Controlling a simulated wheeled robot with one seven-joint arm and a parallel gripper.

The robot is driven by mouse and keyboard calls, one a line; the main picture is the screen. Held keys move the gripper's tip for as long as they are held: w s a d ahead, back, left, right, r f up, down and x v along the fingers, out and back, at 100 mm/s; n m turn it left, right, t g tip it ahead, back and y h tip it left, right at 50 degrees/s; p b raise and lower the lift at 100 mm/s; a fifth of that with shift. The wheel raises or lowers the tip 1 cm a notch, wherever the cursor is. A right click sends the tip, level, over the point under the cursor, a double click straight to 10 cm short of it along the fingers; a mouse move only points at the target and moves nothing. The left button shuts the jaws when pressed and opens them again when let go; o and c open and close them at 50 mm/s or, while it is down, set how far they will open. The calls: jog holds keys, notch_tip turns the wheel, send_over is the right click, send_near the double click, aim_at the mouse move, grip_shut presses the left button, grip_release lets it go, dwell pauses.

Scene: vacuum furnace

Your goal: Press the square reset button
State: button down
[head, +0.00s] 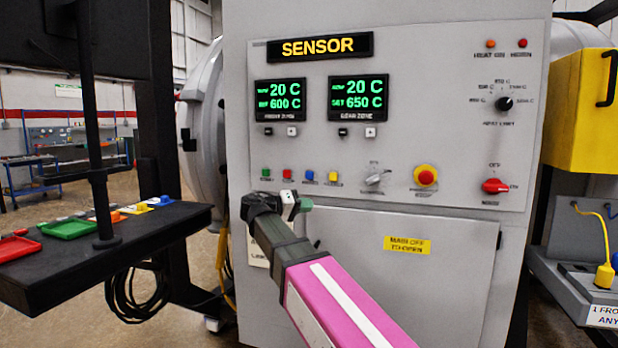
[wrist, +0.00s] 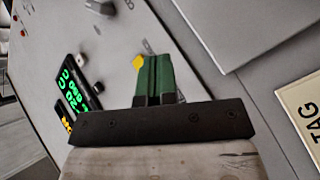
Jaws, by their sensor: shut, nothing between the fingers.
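A row of small coloured buttons runs across the grey panel in the head view: green (head: 265,172), red (head: 287,174), blue (head: 309,176) and yellow (head: 333,177). Their labels are too blurred to read, so I cannot tell which is the reset button. My gripper (head: 304,204) is shut and empty, with green fingertips, just below the blue button in the picture. Whether it touches the panel is unclear. In the wrist view, the shut green fingers (wrist: 154,72) point at the panel, and a small yellow piece (wrist: 138,62) shows beside their tips.
A red round stop button (head: 425,175) on a yellow base and a grey selector knob (head: 375,178) sit right of the row. Two green displays (head: 280,99) are above. A closed door (head: 400,280) is below. A dark shelf with trays (head: 150,240) stands left.

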aim_at(310, 175)
jog(key=s+a+r+m+h, duration=0.1)
jog(key=a+r+h, duration=0.1)
jog(key=r, duration=0.5)
jog(key=shift+s+a+m, duration=0.3)
jog(key=shift+s+a, duration=0.1)
jog(key=shift+a, duration=0.3)
jog(key=shift+w, duration=0.1)
jog(key=shift+w+d, duration=0.5)
jog(key=shift+w, duration=0.85)
jog(key=shift+w+d, duration=0.5)
jog(key=shift+w, duration=0.9)
jog(key=shift+w+d, duration=0.5)
jog(key=shift+w, duration=0.85)
jog(key=shift+w, duration=0.15)
jog(key=shift+w+d, duration=0.15)
jog(key=shift+w, duration=0.05)
jog(key=shift+w+d, duration=0.15)
jog(key=shift+w, duration=0.3)
jog(key=shift+s, duration=0.1)
jog(key=shift+s+a, duration=0.3)
jog(key=shift+s, duration=0.45)
